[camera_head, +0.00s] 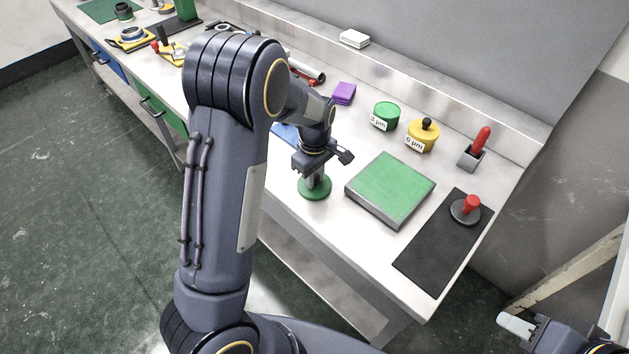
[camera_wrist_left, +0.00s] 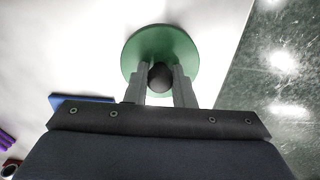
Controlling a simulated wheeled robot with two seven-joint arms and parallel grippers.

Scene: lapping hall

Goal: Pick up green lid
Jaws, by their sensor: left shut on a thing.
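The green lid (camera_head: 314,189) is a round disc at the front edge of the steel bench, left of the green plate. In the left wrist view the lid (camera_wrist_left: 160,42) shows a dark round knob (camera_wrist_left: 160,76) between my fingers. My left gripper (camera_head: 317,176) points down over the lid, and in the left wrist view its fingers (camera_wrist_left: 160,84) are shut on the knob. I cannot tell whether the lid touches the bench. My right gripper (camera_head: 522,328) is at the lower right, away from the bench; its jaw state is unclear.
A green-topped plate (camera_head: 391,187) lies right of the lid. Behind it stand a green 3 µm jar (camera_head: 385,115) and a yellow 6 µm jar (camera_head: 423,136). A black mat (camera_head: 430,250) holds a red-knobbed disc (camera_head: 465,209). A blue item (camera_wrist_left: 82,99) lies near the lid.

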